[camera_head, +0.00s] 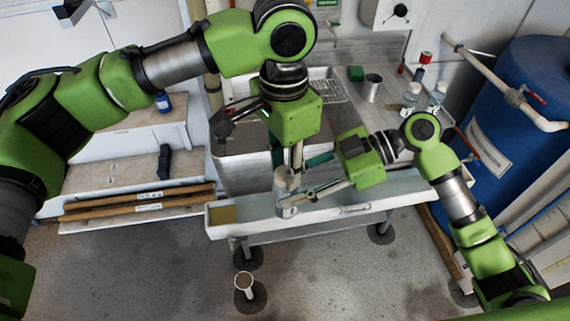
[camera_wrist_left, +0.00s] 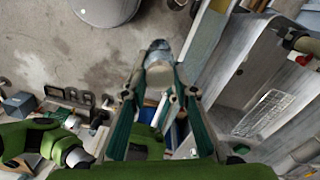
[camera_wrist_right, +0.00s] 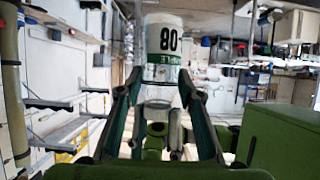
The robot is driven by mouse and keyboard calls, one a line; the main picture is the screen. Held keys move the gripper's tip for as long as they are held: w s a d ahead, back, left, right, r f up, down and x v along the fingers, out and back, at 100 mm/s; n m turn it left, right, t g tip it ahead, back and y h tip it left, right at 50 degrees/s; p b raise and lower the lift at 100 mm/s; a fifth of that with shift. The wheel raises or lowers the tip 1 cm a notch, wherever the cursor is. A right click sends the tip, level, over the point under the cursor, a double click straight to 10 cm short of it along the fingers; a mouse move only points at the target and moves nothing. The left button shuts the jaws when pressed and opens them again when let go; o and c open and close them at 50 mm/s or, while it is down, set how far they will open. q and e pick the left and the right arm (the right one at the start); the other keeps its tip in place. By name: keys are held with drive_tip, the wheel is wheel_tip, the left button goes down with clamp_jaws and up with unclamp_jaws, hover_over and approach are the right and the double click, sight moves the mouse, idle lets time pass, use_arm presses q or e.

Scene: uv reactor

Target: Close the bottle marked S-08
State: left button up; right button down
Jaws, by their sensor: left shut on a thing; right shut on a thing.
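The bottle marked 08 (camera_wrist_right: 163,40) is clear with a white label and a green strip, and it appears upside down in the right wrist view. My right gripper (camera_wrist_right: 160,92) is shut around it; in the head view this gripper (camera_head: 290,208) reaches in from the right. My left gripper (camera_head: 295,168) points down from above, just over the bottle. In the left wrist view the left gripper (camera_wrist_left: 160,92) is shut on a pale round cap (camera_wrist_left: 160,73). The cap is in line with the bottle; I cannot tell whether it is seated on the neck.
A white trough (camera_head: 345,212) runs below the grippers, with a steel sink (camera_head: 245,145) behind it. A metal cup (camera_head: 372,87) and small bottles (camera_head: 411,95) stand at the back right. A blue drum (camera_head: 520,110) stands at the right. Wooden poles (camera_head: 140,200) lie at the left.

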use_arm(q)
drive_tip(key=m, duration=0.3)
drive_tip(key=shift+m, duration=0.4)
drive_tip(key=o, duration=1.3)
wheel_tip(320, 180, up, 12)
drive_tip(key=shift+w+f, duration=0.1)
